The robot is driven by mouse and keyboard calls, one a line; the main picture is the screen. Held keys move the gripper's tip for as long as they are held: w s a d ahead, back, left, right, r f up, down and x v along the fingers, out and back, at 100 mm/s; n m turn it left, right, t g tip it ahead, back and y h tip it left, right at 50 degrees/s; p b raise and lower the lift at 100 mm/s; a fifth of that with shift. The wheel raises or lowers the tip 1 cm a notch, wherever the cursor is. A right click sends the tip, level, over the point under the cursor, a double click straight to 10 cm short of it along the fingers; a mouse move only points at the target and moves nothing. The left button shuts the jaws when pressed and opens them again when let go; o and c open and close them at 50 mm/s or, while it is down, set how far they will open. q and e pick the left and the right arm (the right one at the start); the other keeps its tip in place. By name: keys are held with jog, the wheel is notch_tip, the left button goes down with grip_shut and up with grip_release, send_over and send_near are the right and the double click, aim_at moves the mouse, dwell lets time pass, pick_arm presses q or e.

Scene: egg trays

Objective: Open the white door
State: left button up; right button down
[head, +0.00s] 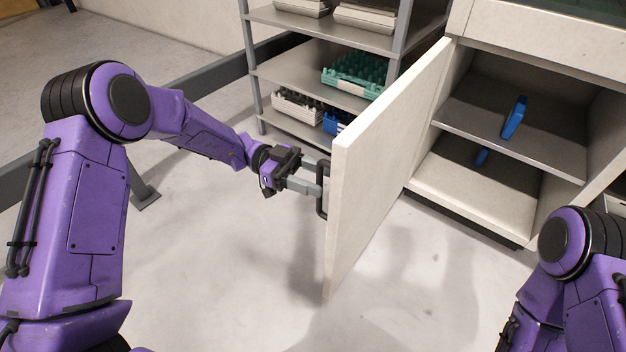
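The white door (378,165) of a low cabinet stands swung wide out from the cabinet front in the head view, its hinge side at the cabinet's left edge. A dark bar handle (321,198) sits on the door's outer face, near its free edge. My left gripper (318,178) is at the handle from the left, its grey fingers reaching to it. The fingertips are partly hidden at the handle and door edge, so I cannot tell whether they grip it. My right arm shows at the lower right; its gripper is out of view.
The floor below the door is clear.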

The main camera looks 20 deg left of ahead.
pick_arm(q)
jog(key=shift+a, duration=0.2)
jog(key=shift+s+f, duration=0.1)
jog(key=shift+f, duration=0.05)
dwell(0.4)
jog(key=w+a+p, duration=0.1)
jog(key=a+p, duration=0.9)
jog(key=p, duration=0.3)
jog(key=shift+w+a+p, duration=0.15)
jog(key=shift+w+p, duration=0.15)
